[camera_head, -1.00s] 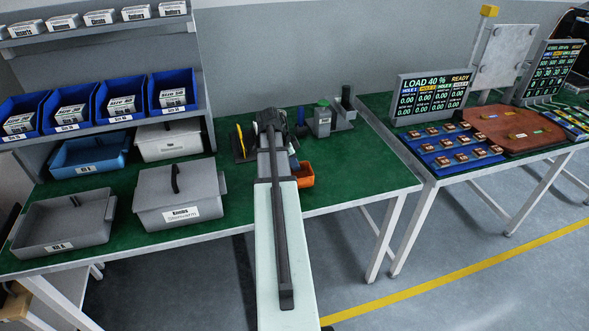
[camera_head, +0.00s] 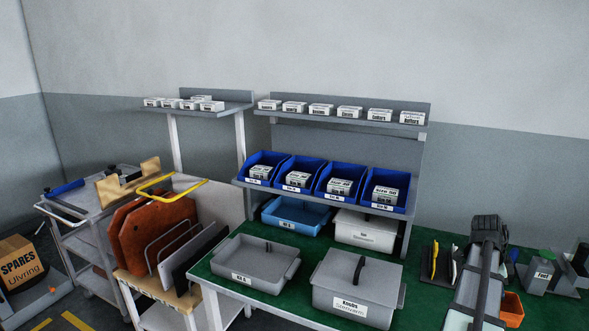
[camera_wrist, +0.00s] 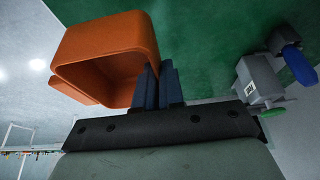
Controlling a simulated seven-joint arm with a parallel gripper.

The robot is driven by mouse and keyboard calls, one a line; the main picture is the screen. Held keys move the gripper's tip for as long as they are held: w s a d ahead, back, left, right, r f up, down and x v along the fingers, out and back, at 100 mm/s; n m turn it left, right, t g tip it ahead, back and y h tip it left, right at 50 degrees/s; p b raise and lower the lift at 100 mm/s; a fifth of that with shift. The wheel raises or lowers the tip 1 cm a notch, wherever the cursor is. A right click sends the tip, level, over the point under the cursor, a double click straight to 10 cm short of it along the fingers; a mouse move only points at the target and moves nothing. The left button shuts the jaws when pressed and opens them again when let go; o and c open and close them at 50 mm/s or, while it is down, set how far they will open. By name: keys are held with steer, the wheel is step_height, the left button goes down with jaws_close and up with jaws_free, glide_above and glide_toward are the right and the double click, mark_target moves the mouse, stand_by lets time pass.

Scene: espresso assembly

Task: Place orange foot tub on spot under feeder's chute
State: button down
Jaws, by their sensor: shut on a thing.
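The orange foot tub (camera_head: 512,309) is at the lower right of the head view, just right of my arm, partly hidden by it and low over the green bench top. In the wrist view the tub (camera_wrist: 112,42) fills the upper left, with its open side facing the camera. My gripper (camera_wrist: 158,72) has its two dark blue fingers shut on the tub's wall. The likely feeder, a grey labelled box (camera_head: 539,276) with a green top, stands right of the tub; it also shows in the wrist view (camera_wrist: 262,78). Its chute and the spot under it cannot be made out.
A yellow-handled tool (camera_head: 434,262) stands behind my arm. A grey lidded box (camera_head: 330,290), an open grey tray (camera_head: 285,268) and a white box (camera_head: 362,232) lie left on the bench. In the wrist view a blue rounded part (camera_wrist: 299,66) is beyond the feeder.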

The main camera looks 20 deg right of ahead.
steer(key=shift+n+t+h, duration=0.3)
steer(key=shift+n+t, duration=0.1)
steer(key=shift+n, duration=0.8)
steer(key=w+a+r+n+t, duration=0.3)
steer(key=w+a+n, duration=0.4)
steer(key=w+a, duration=0.55)
steer(key=w+a+r+n+t, duration=0.25)
steer(key=w+a+n, duration=0.55)
steer(key=w+a, duration=0.4)
steer(key=w+a+r+n+y, duration=0.1)
steer(key=w+a+r, duration=0.1)
steer(key=a, duration=0.6)
steer(key=w+a+r+n, duration=0.2)
steer(key=w+a, duration=0.1)
steer(key=a, duration=0.6)
steer(key=w+a+r+n+t+y, duration=0.1)
steer(key=w+a+n, duration=0.15)
steer(key=a, duration=0.65)
steer(key=w+a+r+n+t+y, duration=0.1)
steer(key=a+n+y, duration=0.15)
steer(key=a, duration=0.65)
step_height(320, 180, down, 16)
steer(key=s+d+n, duration=0.1)
steer(key=s, duration=0.2)
steer(key=v, duration=0.8)
steer(key=shift+g, duration=0.35)
